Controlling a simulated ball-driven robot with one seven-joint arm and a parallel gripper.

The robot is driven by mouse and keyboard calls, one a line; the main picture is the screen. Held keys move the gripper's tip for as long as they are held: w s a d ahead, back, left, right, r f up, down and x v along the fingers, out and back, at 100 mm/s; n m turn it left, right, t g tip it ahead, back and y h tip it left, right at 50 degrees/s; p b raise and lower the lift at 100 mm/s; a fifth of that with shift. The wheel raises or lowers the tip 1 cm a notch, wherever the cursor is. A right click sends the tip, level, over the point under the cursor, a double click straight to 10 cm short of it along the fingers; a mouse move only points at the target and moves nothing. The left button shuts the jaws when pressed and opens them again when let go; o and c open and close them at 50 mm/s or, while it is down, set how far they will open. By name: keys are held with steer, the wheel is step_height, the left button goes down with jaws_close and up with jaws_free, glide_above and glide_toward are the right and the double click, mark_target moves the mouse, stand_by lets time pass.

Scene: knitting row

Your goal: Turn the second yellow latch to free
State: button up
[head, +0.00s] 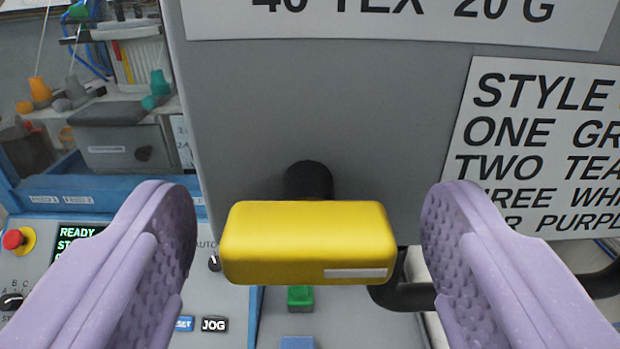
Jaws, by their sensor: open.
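A yellow latch (308,240) is in the middle of the head view, a rounded block lying level. A dark round pivot (308,180) shows just above and behind it on a grey panel (320,110). A pale strip marks its lower right front. I cannot tell from this view which latch in order it is. My gripper (309,222) is open, with one lilac ridged finger on each side of the latch and a gap on both sides. Neither finger appears to touch it.
A black bar handle (405,296) runs below right of the latch. A control panel with a red button (13,239) and a JOG key (214,325) is at lower left. A green button (300,298) sits under the latch. A printed style sign (545,150) is at right.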

steer(key=shift+w, duration=0.1)
steer(key=shift+c, duration=0.2)
steer(key=c, duration=1)
steer(key=shift+n+b, duration=0.3)
steer(key=shift+b, duration=0.25)
steer(key=n+b, duration=0.1)
steer(key=b, duration=0.1)
steer(key=n+b, duration=0.1)
steer(key=b, duration=0.1)
steer(key=shift+a+f+n, duration=0.1)
steer(key=shift+f+n, duration=0.1)
steer(key=shift+n, duration=0.1)
steer(key=n+b, duration=0.5)
steer(key=b, duration=0.1)
steer(key=shift+a, duration=0.1)
steer(key=n+b, duration=0.4)
steer(key=n, duration=0.1)
steer(key=shift+f+n+b, duration=0.1)
steer(key=shift+n+b, duration=1.95)
steer(key=shift+n, duration=0.25)
